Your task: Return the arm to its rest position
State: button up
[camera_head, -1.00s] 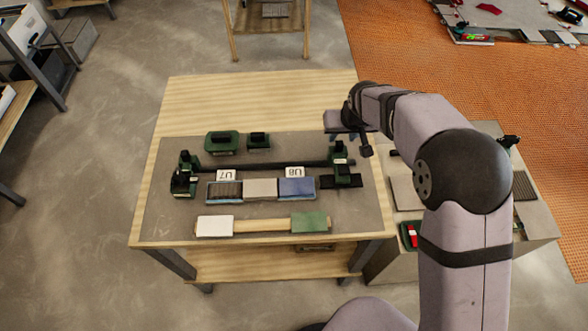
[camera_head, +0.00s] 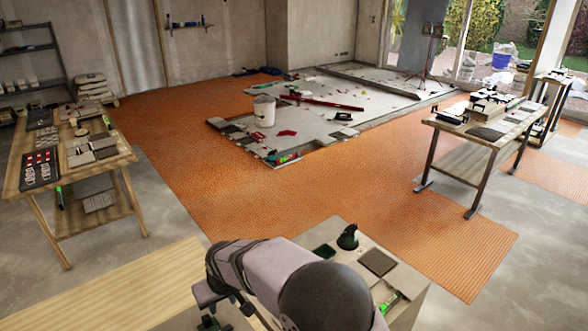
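My arm reaches in from the bottom edge of the head view, bent and folded low. My gripper (camera_head: 208,297) hangs at its left end, above the edge of the wooden worktable (camera_head: 90,289). It is small and dark, and its fingers cannot be made out, so I cannot tell whether it is open or shut. No held object can be seen. A dark green piece (camera_head: 212,324) shows just below it at the frame's bottom. Most of the worktable's top is out of view.
A low cabinet (camera_head: 414,287) beside my arm carries a dark tile (camera_head: 377,262) and green items. A wooden table with tiles (camera_head: 75,165) stands at left, a workbench (camera_head: 480,122) at right. Orange matting (camera_head: 250,195) covers the floor ahead, with a white bucket (camera_head: 264,110) beyond.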

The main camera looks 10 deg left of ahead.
jog(key=s+d+r+m+g+h, duration=0.1)
jog(key=d+m, duration=0.1)
jog(key=d, duration=0.9)
jog(key=s+d+r+m+h, duration=0.1)
jog(key=d+r+m, duration=0.1)
jog(key=d, duration=0.9)
jog(key=s+d+m+g, duration=0.2)
jog(key=s+d+m, duration=0.2)
jog(key=s+d, duration=1.2)
jog(key=shift+s+d+f+h, duration=0.3)
jog(key=shift+s+f+h, duration=0.05)
jog(key=shift+h, duration=0.05)
